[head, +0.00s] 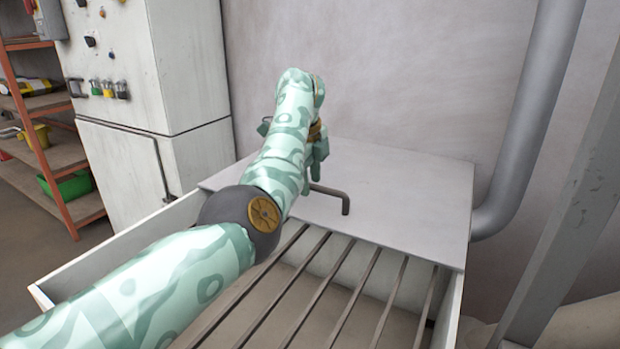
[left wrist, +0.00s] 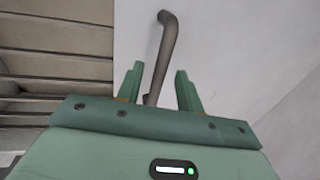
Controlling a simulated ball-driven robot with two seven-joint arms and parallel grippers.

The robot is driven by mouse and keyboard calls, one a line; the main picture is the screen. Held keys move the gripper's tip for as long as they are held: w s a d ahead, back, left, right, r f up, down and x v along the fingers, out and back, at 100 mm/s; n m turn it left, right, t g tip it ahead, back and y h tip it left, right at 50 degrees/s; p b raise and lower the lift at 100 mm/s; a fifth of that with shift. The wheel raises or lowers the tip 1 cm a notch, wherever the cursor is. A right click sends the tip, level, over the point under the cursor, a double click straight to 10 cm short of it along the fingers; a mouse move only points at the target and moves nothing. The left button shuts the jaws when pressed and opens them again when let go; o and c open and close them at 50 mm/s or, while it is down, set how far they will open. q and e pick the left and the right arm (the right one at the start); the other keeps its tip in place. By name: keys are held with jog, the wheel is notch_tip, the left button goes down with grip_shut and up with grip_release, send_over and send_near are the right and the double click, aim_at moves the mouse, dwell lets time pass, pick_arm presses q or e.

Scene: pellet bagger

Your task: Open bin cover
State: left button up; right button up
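The bin cover (head: 400,195) is a flat light-grey panel over the back part of the bin. A bent dark handle (head: 345,203) stands up from it near its front edge. My left gripper (head: 316,165) is over the cover at the handle, partly hidden by my own wrist and forearm. In the left wrist view, the two green fingers (left wrist: 160,88) are apart, with the handle (left wrist: 163,45) running between them. A gap shows on both sides of the handle. The cover (left wrist: 225,40) lies behind it. My right gripper is in neither view.
The front of the bin is open, with several parallel bars (head: 355,300) across it and a pale side wall (head: 447,318). A control cabinet (head: 155,75) and a shelf rack (head: 50,140) stand at left. A thick grey pipe (head: 535,110) and a slanted post (head: 570,220) stand at right.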

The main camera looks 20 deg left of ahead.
pick_arm(q)
jog(key=shift+r, duration=0.1)
